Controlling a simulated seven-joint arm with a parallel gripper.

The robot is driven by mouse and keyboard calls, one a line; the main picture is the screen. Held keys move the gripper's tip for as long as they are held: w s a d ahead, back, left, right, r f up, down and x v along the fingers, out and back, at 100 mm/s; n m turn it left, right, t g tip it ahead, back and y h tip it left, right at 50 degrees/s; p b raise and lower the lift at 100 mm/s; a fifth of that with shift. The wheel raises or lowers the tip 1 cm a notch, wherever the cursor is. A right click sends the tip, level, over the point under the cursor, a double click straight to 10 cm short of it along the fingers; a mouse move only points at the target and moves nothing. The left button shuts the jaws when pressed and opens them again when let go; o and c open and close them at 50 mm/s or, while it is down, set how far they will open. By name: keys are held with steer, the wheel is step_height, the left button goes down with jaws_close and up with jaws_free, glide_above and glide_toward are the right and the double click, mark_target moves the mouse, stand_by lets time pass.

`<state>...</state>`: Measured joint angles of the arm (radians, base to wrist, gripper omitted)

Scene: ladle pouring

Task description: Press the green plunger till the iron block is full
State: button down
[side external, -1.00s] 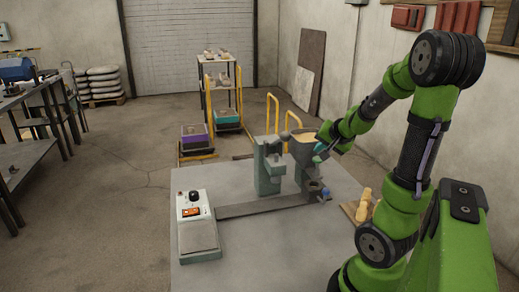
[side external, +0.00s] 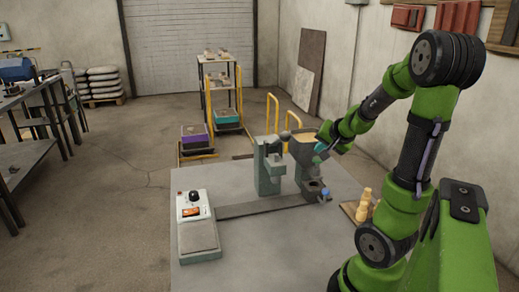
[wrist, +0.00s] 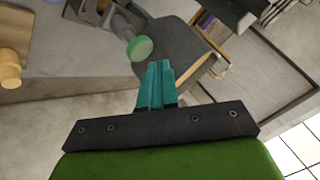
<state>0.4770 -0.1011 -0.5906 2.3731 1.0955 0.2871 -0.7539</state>
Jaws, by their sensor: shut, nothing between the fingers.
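The green plunger (wrist: 141,48) shows as a round green disc on a grey shaft in the wrist view. My gripper (wrist: 158,68) is shut and empty, its teal fingers just below and right of the plunger in that view; I cannot tell whether they touch. In the side view my gripper (side external: 320,148) is beside a grey vessel (side external: 302,152) with tan contents. A dark block with a round opening (side external: 314,186), apparently the iron block, sits below the vessel on the bench. Its fill level cannot be made out. I cannot pick out the plunger in the side view.
A grey-green stand (side external: 268,170) rises left of the vessel. A control box with a black knob (side external: 194,205) stands at the bench's left. Wooden pegs (side external: 363,208) are at the right. The front of the bench (side external: 270,250) is clear.

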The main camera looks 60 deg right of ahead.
stand_by(0.5)
steer(key=shift+f, duration=0.45)
steer(key=shift+a+f, duration=0.1)
steer(key=shift+f, duration=0.9)
stand_by(0.7)
steer(key=shift+r, duration=2.6)
